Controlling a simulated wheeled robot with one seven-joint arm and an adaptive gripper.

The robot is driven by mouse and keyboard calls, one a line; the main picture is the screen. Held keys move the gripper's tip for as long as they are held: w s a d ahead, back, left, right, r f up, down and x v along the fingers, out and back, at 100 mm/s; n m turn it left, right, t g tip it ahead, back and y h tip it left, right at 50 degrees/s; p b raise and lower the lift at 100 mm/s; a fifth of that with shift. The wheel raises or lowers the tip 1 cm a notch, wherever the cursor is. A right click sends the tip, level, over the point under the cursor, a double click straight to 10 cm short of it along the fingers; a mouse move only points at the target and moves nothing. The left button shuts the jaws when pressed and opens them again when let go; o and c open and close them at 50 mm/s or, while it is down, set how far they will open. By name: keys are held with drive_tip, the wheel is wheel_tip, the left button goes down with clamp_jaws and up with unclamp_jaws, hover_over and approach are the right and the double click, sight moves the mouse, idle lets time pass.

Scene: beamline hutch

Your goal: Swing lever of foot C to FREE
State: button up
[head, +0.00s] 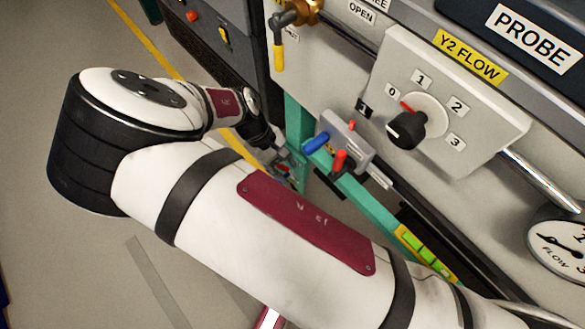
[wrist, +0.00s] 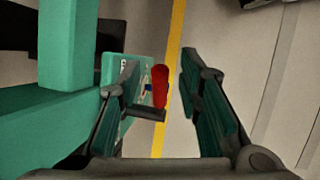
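In the wrist view a red lever handle (wrist: 160,86) shows between the two fingers of my gripper (wrist: 163,108), nearer the left finger. My gripper is open, with a gap on the right side of the handle. A dark bar lies at the handle's lower end, close to the left finger; whether they touch I cannot tell. Behind is a green foot plate (wrist: 113,68) with a small label, mostly hidden by the finger, so no letter can be read.
Green frame beams (wrist: 66,50) stand close on the left in the wrist view. A yellow floor line (wrist: 172,60) runs behind. In the head view the Y2 FLOW panel (head: 490,130) and a small valve block with blue and red handles (head: 347,143) are above the green rail.

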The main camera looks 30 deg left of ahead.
drive_tip(key=shift+d+f, duration=0.1)
drive_tip(key=shift+f, duration=0.2)
clamp_jaws()
